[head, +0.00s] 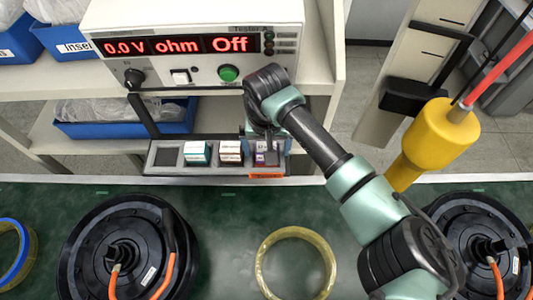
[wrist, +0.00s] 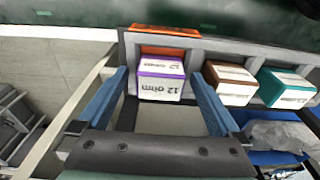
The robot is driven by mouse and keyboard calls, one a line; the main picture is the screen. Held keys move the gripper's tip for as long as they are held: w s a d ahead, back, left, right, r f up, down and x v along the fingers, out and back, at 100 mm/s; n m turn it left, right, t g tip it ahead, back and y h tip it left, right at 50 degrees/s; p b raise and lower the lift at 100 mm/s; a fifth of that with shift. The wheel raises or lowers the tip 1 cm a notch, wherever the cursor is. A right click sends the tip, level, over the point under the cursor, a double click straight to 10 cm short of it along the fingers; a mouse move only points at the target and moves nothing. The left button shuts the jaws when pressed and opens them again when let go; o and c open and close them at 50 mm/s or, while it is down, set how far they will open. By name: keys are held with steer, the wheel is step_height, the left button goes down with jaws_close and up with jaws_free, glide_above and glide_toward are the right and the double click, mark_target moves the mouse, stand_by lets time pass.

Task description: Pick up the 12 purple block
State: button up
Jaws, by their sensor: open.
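The purple block (wrist: 161,79), a white box with a purple edge and the print "12 ohm", sits in an end compartment of the grey tray (wrist: 205,42). In the head view the block (head: 261,158) is mostly hidden by my gripper (head: 266,150), which is over the right end of the tray (head: 165,157). In the wrist view my gripper (wrist: 163,98) is open. Its two blue fingers stand on either side of the block, with the block between their tips. I cannot tell whether they touch it.
In the tray, a brown-edged block (wrist: 230,82) and a teal-edged block (wrist: 287,87) sit beside the purple one. An orange label (head: 266,175) is at the tray's right end. The tester (head: 200,45) stands on the shelf above. Hub motors (head: 125,250) lie on the green bench.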

steer(key=shift+r, duration=0.1)
jaws_close()
stand_by(0.3)
